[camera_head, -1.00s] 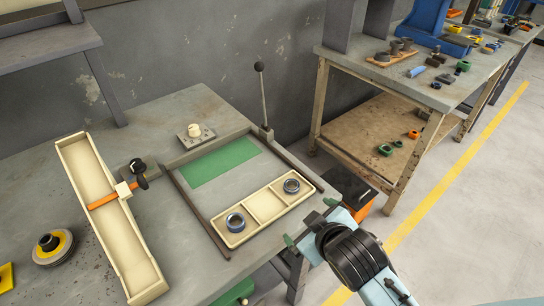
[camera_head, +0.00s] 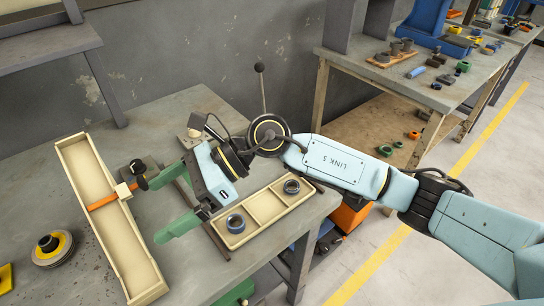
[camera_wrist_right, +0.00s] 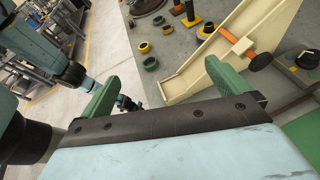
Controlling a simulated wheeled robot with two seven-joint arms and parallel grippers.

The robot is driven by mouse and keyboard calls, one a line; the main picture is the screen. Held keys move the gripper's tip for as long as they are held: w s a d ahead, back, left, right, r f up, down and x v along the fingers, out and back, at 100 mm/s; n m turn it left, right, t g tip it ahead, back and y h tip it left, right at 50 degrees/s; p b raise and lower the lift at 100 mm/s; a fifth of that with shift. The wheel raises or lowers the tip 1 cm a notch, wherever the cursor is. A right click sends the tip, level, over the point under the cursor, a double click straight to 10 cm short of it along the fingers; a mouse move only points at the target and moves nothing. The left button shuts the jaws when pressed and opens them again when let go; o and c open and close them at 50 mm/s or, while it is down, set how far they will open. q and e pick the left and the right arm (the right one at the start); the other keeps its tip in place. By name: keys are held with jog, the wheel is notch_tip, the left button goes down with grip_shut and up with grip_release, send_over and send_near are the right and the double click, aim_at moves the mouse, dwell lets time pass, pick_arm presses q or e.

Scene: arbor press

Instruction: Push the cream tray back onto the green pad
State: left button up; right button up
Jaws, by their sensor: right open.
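A dark ring (camera_head: 235,223) sits in the left one and another (camera_head: 292,186) in the right one; the middle is empty. My right gripper (camera_head: 157,210) reaches across from the right, behind and left of the tray. Its green fingers are apart and empty, pointing left. My gripper and arm hide the green pad in the head view; a green patch (camera_wrist_right: 306,130) at the wrist view's edge looks like it. My left gripper is not seen.
A long cream bin (camera_head: 100,215) with an orange-banded tool (camera_head: 105,201) stands left of my gripper. A lever with a black knob (camera_head: 259,68) rises at the back. A round part (camera_head: 52,248) lies far left. A second bench (camera_head: 400,90) stands right.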

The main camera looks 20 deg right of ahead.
jog(key=w+d+f+n+h, duration=0.3)
jog(key=w+d+f+h, duration=0.15)
jog(key=d+h, duration=0.3)
jog(key=t+h, duration=0.2)
jog(key=h, duration=0.4)
send_over(272, 203)
jog(key=shift+d+f+n, duration=0.1)
jog(key=shift+f+n, duration=0.2)
jog(key=shift+n, duration=0.1)
jog(key=shift+f, duration=0.1)
notch_tip(272, 203, down, 13)
jog(key=shift+f, duration=0.15)
jog(key=c, duration=0.9)
